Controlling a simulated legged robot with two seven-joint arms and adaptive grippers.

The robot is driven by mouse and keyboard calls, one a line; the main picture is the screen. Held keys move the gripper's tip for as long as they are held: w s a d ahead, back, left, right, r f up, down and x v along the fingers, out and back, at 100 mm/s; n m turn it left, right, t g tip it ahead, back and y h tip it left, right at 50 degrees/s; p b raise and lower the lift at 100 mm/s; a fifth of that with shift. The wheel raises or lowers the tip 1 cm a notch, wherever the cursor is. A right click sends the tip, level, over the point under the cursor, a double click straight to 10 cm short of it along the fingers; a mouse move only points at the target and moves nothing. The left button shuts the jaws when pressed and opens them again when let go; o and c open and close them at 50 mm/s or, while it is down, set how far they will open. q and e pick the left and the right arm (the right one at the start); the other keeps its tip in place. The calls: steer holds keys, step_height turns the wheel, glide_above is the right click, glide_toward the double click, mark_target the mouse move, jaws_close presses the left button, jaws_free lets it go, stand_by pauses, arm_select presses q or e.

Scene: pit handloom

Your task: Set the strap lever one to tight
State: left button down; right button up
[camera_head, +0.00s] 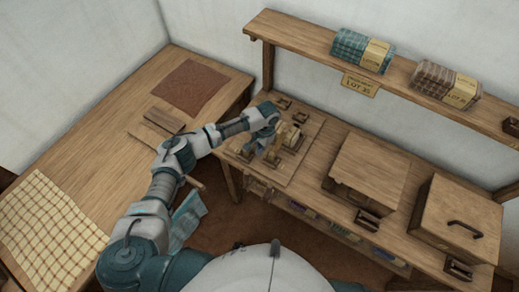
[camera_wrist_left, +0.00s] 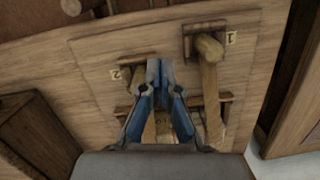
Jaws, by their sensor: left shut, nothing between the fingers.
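Strap lever one (camera_wrist_left: 211,95) is a wooden bar with a rounded end beside the number 1 tag (camera_wrist_left: 231,40) in the left wrist view. Its rounded end lies by the upper dark bracket (camera_wrist_left: 190,46). My left gripper (camera_wrist_left: 160,66) is shut and empty, left of the lever with a gap between in that view. It covers much of the parts near the number 2 tag (camera_wrist_left: 115,74). In the head view my left gripper (camera_head: 264,137) is over the lever board (camera_head: 280,178) and hides part of the levers. My right gripper is not in view.
The bench holds two wooden boxes, one (camera_head: 370,163) near the board and one (camera_head: 459,213) with a handle. A shelf (camera_head: 300,42) with folded cloth bundles (camera_head: 362,50) runs above. A side table (camera_head: 85,135) on the left bears cloths. Bench space right of the board is narrow.

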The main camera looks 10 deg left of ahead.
mark_target(246, 179)
arm_select(q)
steer(key=f, duration=0.4)
steer(key=s+a+f, duration=0.1)
steer(key=shift+f, duration=0.4)
steer(key=s, duration=0.1)
steer(key=s+a+p, duration=0.1)
steer(key=shift+s+a+f, duration=0.2)
steer(key=shift+s+a, duration=0.1)
steer(key=shift+s+a+f+p, duration=0.1)
steer(key=shift+s+a+p, duration=0.15)
steer(key=shift+s, duration=0.2)
